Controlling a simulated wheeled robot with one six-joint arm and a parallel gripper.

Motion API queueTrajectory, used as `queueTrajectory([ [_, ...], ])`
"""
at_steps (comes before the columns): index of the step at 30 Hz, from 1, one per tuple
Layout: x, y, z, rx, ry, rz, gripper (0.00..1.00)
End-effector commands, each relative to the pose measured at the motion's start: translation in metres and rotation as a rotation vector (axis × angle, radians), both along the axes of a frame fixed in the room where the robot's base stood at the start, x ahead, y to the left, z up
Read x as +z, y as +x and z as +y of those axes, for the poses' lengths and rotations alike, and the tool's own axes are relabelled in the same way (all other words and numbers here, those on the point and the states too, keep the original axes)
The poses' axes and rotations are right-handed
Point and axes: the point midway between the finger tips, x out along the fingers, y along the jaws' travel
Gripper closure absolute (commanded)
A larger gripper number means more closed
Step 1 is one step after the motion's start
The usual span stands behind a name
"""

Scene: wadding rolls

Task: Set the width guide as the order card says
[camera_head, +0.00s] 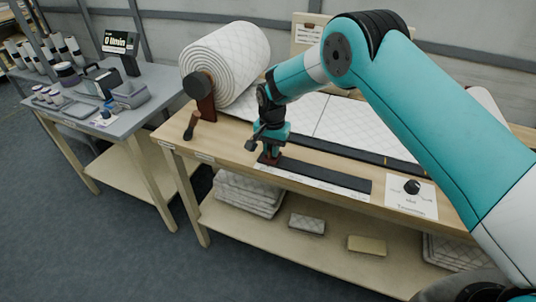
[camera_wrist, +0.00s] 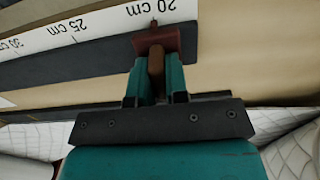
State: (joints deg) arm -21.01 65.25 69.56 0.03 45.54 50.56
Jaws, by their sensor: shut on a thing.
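The width guide is a dark red slider (camera_wrist: 170,40) on a black rail with a white centimetre scale (camera_wrist: 75,32). In the wrist view its small pointer stands at the 20 cm label, and the 25 cm and 30 cm labels lie to the left. My gripper (camera_wrist: 154,75) is shut on the guide's brown upright grip. In the head view my gripper (camera_head: 271,150) reaches down to the guide (camera_head: 268,158) near the left end of the rail (camera_head: 320,176). I cannot make out which card is the order card; no order text is readable.
A quilted wadding roll (camera_head: 232,62) lies at the table's back left, its sheet spread behind the rail. A black knob (camera_head: 412,186) sits on a white label at right. A grey side table (camera_head: 150,100) holds a display (camera_head: 119,42) and small items. Wadding pieces lie below.

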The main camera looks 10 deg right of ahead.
Motion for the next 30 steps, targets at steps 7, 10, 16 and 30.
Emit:
queueTrajectory([
  [7,0.001,0.001,0.004,0.004,0.005,-0.007,1.00],
  [10,0.001,0.001,0.005,0.005,0.006,-0.008,0.69],
  [16,0.001,0.001,0.003,0.002,0.004,-0.007,0.60],
  [30,0.053,0.002,0.003,0.002,0.006,-0.012,0.60],
])
